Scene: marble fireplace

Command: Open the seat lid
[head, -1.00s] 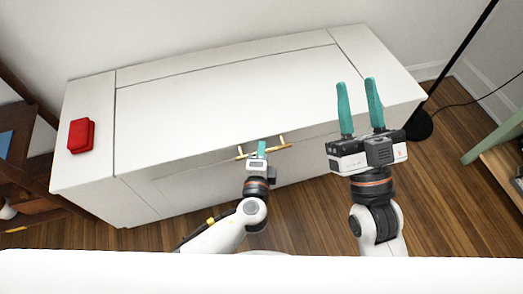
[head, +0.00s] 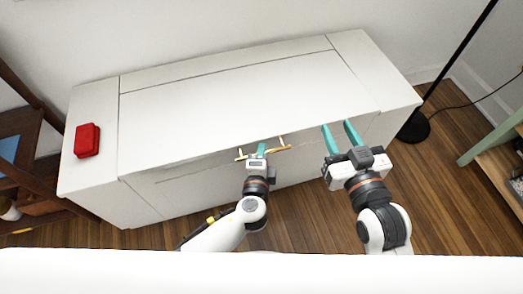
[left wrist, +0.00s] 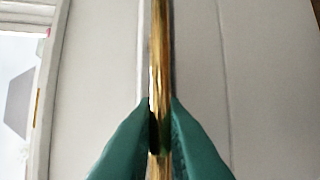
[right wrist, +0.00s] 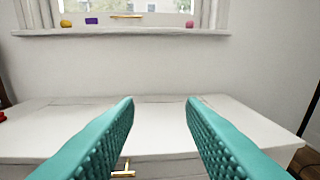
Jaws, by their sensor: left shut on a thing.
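The seat lid (head: 230,105) is the white panel in the top of a long white bench, and it looks closed. A gold bar handle (head: 281,149) is on the bench's front, just below the top edge. My left gripper (head: 262,147) is shut on the middle of this handle. In the left wrist view its teal fingers (left wrist: 158,115) are on both sides of the gold bar (left wrist: 160,50). My right gripper (head: 338,125) is open and empty near the lid's front right corner. In the right wrist view its fingers (right wrist: 160,102) are apart with nothing between them.
A red box-like object (head: 87,140) lies on the bench top's left end, beside the lid. A black lamp pole with a round base (head: 414,128) stands at the bench's right end. A wooden chair or frame (head: 32,180) is at the left, a green-edged table (head: 490,143) at the right.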

